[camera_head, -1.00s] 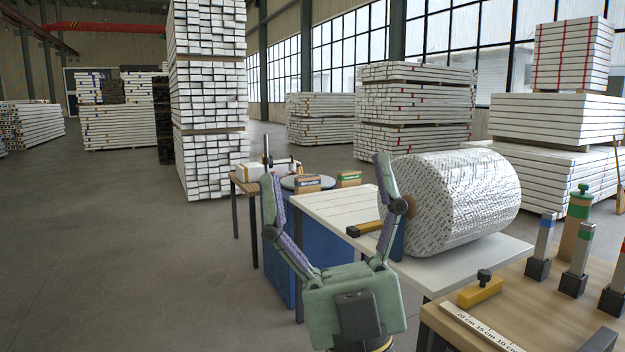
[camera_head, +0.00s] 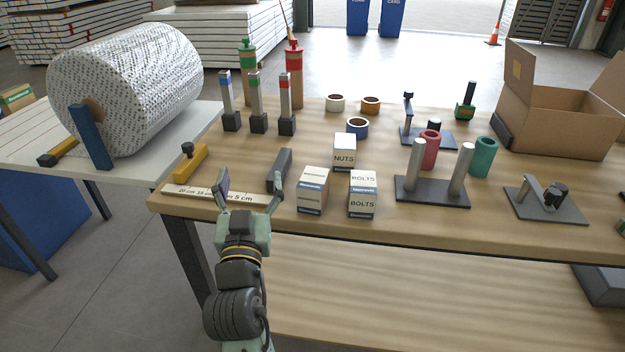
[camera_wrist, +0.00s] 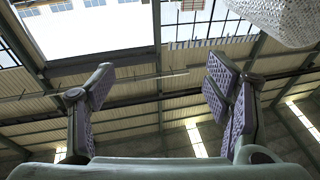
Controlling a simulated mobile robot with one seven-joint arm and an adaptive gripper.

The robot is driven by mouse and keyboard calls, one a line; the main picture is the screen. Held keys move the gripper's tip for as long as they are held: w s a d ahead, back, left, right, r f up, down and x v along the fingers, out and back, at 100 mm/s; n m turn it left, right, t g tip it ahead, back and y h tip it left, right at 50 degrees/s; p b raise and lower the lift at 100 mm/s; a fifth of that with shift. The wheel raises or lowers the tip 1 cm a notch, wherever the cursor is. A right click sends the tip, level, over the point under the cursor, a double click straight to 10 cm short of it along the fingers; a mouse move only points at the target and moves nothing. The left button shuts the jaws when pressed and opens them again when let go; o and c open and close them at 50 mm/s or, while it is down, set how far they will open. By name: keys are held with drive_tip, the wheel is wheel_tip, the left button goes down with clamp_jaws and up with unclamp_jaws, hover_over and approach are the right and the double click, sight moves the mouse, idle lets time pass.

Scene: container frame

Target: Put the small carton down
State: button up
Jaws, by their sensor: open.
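My gripper (camera_head: 249,190) is open and empty, its fingers spread and pointing up at the front left edge of the workbench (camera_head: 450,226). In the wrist view the space between the fingers (camera_wrist: 160,105) shows only roof and windows. Several small cartons stand on the bench to the right of the gripper: a white and tan one with a blue band (camera_head: 312,192), a BOLTS carton (camera_head: 362,198) and a NUTS carton (camera_head: 344,155) just behind it. None touches the gripper. I cannot tell which one the task means.
A ruler strip (camera_head: 215,194) and a dark bar (camera_head: 280,170) lie by the gripper. Posts (camera_head: 257,115), tape rolls (camera_head: 357,127) and a two-post stand (camera_head: 434,185) fill the bench. An open cardboard box (camera_head: 550,118) is far right. A big wrapped roll (camera_head: 130,85) lies left.

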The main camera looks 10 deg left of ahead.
sight(314, 177)
drive_tip(key=d+f+m+g+h+b, duration=0.1)
drive_tip(key=d+f+h, duration=0.1)
drive_tip(key=d, duration=0.1)
drive_tip(key=w+d+f+m+h+b, duration=0.1)
drive_tip(key=d+f+h+b, duration=0.1)
drive_tip(key=d+f, duration=0.1)
drive_tip(key=w+d+f+m+g+h+b, duration=0.1)
drive_tip(key=d+f+h, duration=0.1)
drive_tip(key=d+f, duration=0.1)
drive_tip(key=shift+w+d+g, duration=0.25)
drive_tip(key=shift+d+g, duration=0.05)
drive_tip(key=shift+d, duration=0.1)
drive_tip(key=w+b, duration=0.1)
drive_tip(key=b, duration=0.4)
drive_tip(key=shift+w+r+b, duration=0.1)
drive_tip(key=shift+b, duration=0.8)
drive_tip(key=shift+w+d+r+p, duration=0.15)
drive_tip(key=shift+w+p, duration=0.1)
drive_tip(key=shift+w, duration=0.25)
drive_tip(key=shift+w+r+p, duration=0.15)
drive_tip(key=shift+w+p, duration=0.1)
drive_tip(key=shift+w, duration=0.25)
drive_tip(key=shift+w+d+p, duration=0.2)
drive_tip(key=shift+w+p, duration=0.6)
drive_tip(key=shift+w, duration=2.2)
drive_tip(key=shift+c, duration=0.2)
